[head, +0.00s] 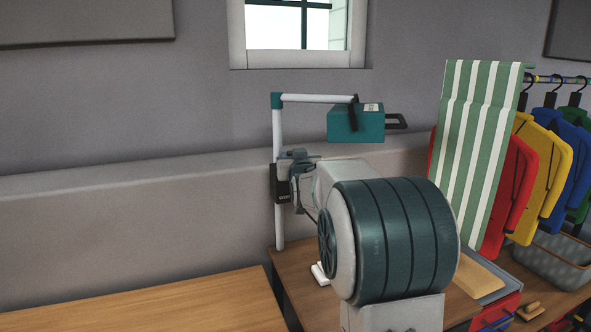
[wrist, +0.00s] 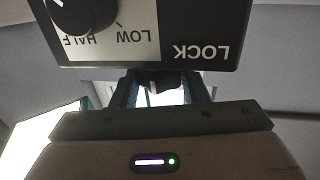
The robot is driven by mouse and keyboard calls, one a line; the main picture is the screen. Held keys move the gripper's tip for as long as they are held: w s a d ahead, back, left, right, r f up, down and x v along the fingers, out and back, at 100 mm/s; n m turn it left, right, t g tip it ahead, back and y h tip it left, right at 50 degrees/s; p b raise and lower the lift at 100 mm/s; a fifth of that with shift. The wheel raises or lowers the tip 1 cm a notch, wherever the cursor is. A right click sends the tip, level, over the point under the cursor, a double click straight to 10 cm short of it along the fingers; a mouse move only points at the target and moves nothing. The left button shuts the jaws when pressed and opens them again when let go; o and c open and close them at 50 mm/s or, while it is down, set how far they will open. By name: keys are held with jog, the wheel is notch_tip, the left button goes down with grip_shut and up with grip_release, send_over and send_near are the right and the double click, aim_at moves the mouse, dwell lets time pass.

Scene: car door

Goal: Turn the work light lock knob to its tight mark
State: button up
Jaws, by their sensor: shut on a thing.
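The work light (head: 355,124), a teal box with a black handle, hangs from a white stand with a teal corner joint. A dark control box (head: 281,186) sits on the upright pole; in the wrist view its black and white panel (wrist: 205,25) reads LOCK, LOW and HALF upside down. A black dial (wrist: 85,12) is at its upper left. My gripper (wrist: 160,84) is shut on a dark piece, seemingly the lock knob (wrist: 166,77), just below the LOCK lettering. Most of this piece is hidden, and no tight mark is visible. In the head view my arm partly covers the gripper.
A wooden bench (head: 150,305) stands in front of the grey wall. At the right are a green-striped cloth (head: 478,150), coloured jackets (head: 548,185) on a rail, and a grey basket (head: 555,258). A window (head: 300,30) is above the stand.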

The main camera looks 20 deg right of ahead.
jog(key=shift+r+m+h+b, duration=0.1)
jog(key=shift+m+h+b, duration=0.4)
jog(key=shift+b, duration=0.5)
jog(key=o, duration=1)
jog(key=shift+c, duration=0.2)
jog(key=shift+s+a, duration=0.15)
jog(key=shift+s, duration=0.2)
jog(key=v, duration=1.3)
jog(key=shift+a, duration=0.15)
